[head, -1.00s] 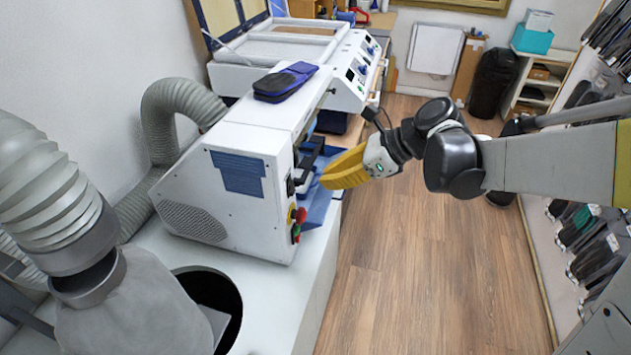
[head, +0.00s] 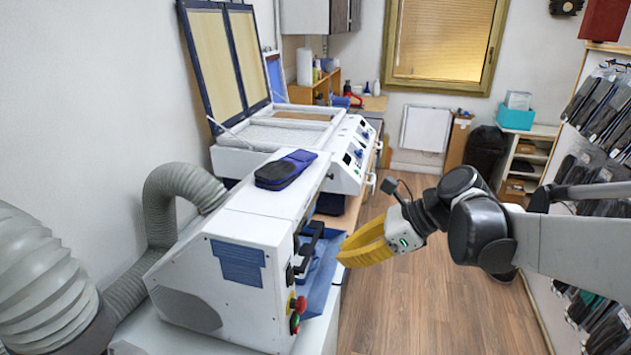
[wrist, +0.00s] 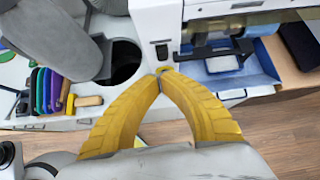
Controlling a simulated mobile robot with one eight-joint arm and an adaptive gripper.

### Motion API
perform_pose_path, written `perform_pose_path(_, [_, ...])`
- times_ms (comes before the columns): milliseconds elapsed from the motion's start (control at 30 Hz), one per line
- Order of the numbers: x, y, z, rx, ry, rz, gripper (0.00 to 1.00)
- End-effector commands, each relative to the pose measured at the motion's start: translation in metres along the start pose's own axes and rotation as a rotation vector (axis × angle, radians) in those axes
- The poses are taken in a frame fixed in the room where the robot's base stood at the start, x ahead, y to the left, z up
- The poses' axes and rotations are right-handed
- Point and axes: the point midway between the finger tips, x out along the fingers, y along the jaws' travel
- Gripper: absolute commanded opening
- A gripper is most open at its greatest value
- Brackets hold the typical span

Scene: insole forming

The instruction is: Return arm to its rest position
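My gripper (head: 345,256) has two yellow ribbed fingers and is in the air just right of the white machine's blue tray. In the wrist view its fingertips (wrist: 162,76) meet, with nothing seen between them. The arm reaches in from the right side of the head view. The white machine (head: 215,300) has red and green buttons on its near side. Its blue tray (wrist: 258,80) is open at the front, to the right of the fingers in the wrist view.
A dark blue pair of insoles (head: 285,170) lies on top of the machine. A white press with its lid raised (head: 265,135) stands behind. A grey hose (head: 165,205) is at left. Colored-handled tools (wrist: 52,90) sit on the bench. The wooden floor (head: 420,310) is clear.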

Motion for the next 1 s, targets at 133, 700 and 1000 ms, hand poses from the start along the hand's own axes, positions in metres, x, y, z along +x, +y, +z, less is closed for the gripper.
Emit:
perform_pose_path(133, [0.009, 0.028, -0.03, -0.276, 0.121, -0.044, 0.0])
perform_pose_path(700, [0.002, 0.122, -0.195, -1.928, 0.906, 0.21, 0.0])
perform_pose_path(1000, [0.001, 0.123, -0.198, -1.987, 0.934, 0.24, 0.0])
